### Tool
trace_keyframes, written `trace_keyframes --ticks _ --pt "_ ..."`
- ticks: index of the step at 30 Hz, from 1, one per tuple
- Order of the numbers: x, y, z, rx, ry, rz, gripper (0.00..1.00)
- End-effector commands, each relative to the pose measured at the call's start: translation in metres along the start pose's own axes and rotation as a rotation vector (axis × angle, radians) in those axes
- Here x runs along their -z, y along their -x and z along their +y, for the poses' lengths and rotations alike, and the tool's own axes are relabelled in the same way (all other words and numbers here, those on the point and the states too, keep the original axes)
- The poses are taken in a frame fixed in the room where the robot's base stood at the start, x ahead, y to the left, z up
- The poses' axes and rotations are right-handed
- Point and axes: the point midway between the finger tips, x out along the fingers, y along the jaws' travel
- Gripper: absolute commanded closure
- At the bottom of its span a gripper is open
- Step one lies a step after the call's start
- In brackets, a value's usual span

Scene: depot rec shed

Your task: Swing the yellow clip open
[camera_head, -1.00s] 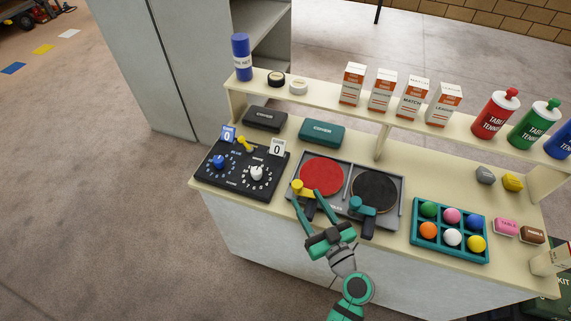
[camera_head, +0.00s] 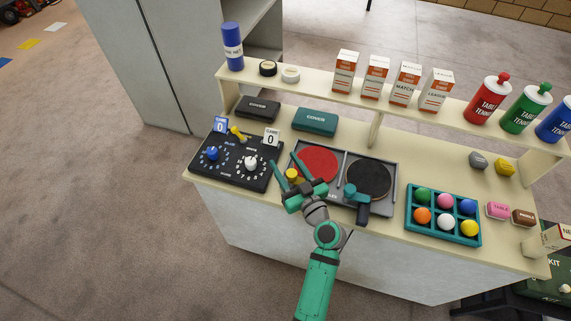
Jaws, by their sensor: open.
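A grey tray (camera_head: 393,203) on the counter holds a red paddle (camera_head: 318,165) and a black paddle (camera_head: 369,180). The yellow clip (camera_head: 292,174) is at the tray's front left, by the red paddle's handle. A teal clip (camera_head: 352,192) lies by the black paddle's handle. My gripper (camera_head: 285,164) is open and empty. Its two green fingers point away from me, and the yellow clip shows between them. Whether a finger touches it, I cannot tell. My gripper's body hides the red paddle's handle and part of the clip.
A black scoreboard (camera_head: 225,174) with knobs and a yellow lever (camera_head: 238,133) stands just left. A teal ball tray (camera_head: 443,237) with several balls lies right. A black case (camera_head: 258,107) and a teal case (camera_head: 314,121) sit behind, below the shelf (camera_head: 317,88).

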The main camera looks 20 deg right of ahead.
Motion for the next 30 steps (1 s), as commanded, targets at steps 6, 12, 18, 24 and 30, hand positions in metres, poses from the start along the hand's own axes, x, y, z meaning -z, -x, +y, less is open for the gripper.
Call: trace_keyframes --ticks 6,12,18,24,30 --pt "0.0001 -0.0002 -0.0007 0.001 0.0 0.0 0.61" --pt "0.0002 -0.0002 -0.0007 0.001 0.0 0.0 0.95" --pt "0.0003 -0.0002 -0.0005 -0.011 0.0 0.001 0.95" --pt "0.0 -0.0002 0.0005 -0.064 -0.001 0.001 0.95" --pt "0.0005 0.0001 0.0035 -0.15 0.001 0.001 0.95"
